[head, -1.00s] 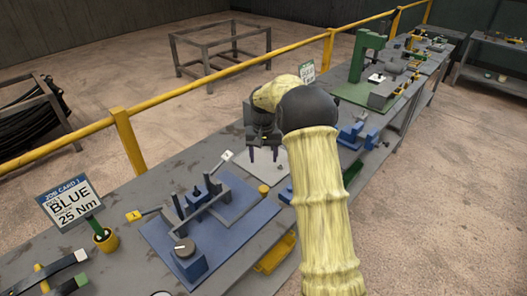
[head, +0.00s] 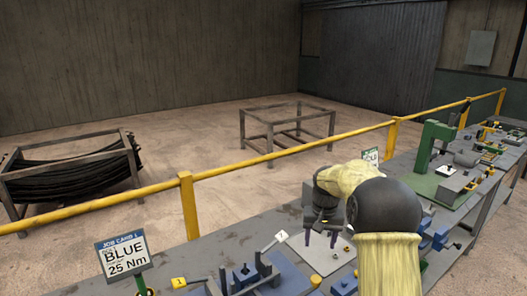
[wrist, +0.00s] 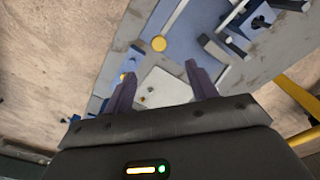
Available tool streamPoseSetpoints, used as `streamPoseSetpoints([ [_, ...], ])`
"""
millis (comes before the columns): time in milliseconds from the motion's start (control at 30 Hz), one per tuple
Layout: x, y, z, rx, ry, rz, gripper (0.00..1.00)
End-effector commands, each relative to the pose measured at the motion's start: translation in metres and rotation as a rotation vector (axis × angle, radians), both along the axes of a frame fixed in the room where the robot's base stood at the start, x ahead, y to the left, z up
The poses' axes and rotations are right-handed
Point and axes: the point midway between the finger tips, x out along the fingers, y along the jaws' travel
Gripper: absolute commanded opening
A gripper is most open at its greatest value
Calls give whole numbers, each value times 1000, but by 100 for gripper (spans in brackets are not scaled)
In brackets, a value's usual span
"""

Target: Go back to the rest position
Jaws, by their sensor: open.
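My gripper (head: 322,238) is open and empty, above the light plate (head: 312,259) on the workbench. In the wrist view its two purple fingers (wrist: 163,88) stand wide apart, with the pale plate (wrist: 165,90) showing beyond and between them. My arm in its yellow sleeve reaches in from the lower right of the head view and hides part of the bench.
A blue fixture (head: 262,278) stands left of the gripper, beside a job card reading BLUE 25 Nm (head: 124,258). A green press (head: 432,148) is farther along the bench. A yellow rail (head: 187,205) runs behind. Racks (head: 288,128) stand on the floor beyond.

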Motion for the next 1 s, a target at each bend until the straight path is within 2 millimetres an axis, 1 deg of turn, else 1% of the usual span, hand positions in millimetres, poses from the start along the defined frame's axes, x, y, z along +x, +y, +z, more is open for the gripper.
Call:
streamPoseSetpoints([
  [33, -12, 4, 3, -2, -9, 14, 57],
  [167, -44, 14, 4, -8, -35, 49, 57],
  [367, -99, 25, 3, -12, -81, 97, 57],
  [567, -160, 34, -2, -17, -126, 139, 57],
  [800, -238, 40, -14, -20, -179, 182, 57],
  [900, -260, 41, -19, -21, -192, 192, 57],
  [1000, -270, 41, -21, -21, -200, 197, 57],
])
